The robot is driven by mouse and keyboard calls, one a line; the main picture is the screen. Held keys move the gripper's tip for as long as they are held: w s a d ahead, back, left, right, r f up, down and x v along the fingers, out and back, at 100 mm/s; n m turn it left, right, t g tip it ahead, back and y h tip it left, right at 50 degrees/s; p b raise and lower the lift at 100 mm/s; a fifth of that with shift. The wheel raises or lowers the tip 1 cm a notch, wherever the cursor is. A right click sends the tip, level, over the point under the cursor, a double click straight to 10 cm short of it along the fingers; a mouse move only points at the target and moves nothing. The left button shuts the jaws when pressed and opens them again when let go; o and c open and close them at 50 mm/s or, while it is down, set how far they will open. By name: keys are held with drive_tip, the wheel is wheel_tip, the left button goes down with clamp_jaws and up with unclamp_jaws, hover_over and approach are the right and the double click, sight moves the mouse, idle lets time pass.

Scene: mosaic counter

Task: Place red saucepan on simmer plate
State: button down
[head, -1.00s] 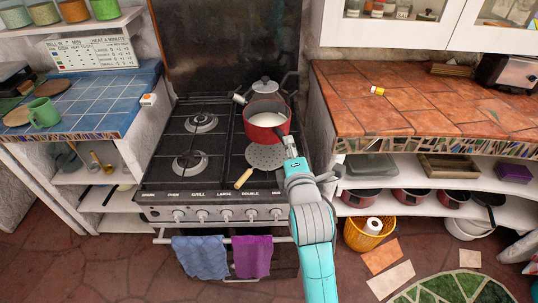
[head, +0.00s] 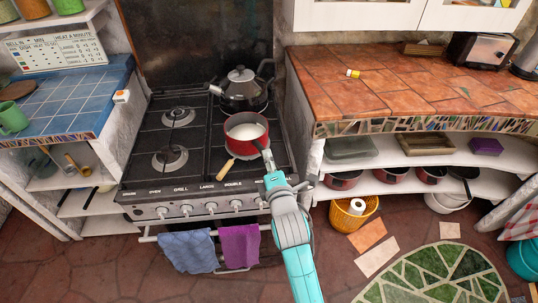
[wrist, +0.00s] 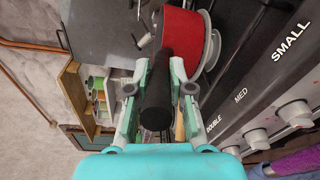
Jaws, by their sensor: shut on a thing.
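The red saucepan (head: 246,145) is upright with white liquid inside, over the front right burner of the stove. My gripper (head: 269,170) is shut on its handle, which shows black between the fingers in the wrist view (wrist: 158,78). The simmer plate lies under the saucepan, its disc mostly hidden in the head view. Its wooden handle (head: 227,168) sticks out toward the front left. In the wrist view the saucepan's red side (wrist: 181,38) is close against a grey round edge. I cannot tell whether the saucepan rests on the plate or hovers just above it.
A dark kettle (head: 243,90) stands on the back right burner, close behind the saucepan. The left burners are empty. A tiled counter (head: 410,88) stands to the right. Blue (head: 188,252) and purple (head: 239,246) towels hang on the front rail.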

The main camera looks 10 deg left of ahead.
drive_tip(key=shift+r, duration=0.15)
drive_tip(key=c, duration=1.3)
unclamp_jaws()
drive_tip(key=shift+f, duration=0.2)
drive_tip(key=shift+o, duration=1.3)
drive_tip(key=shift+r, duration=0.15)
drive_tip(key=f+v, duration=0.1)
drive_tip(key=v, duration=1.1)
drive_tip(key=shift+r, duration=0.4)
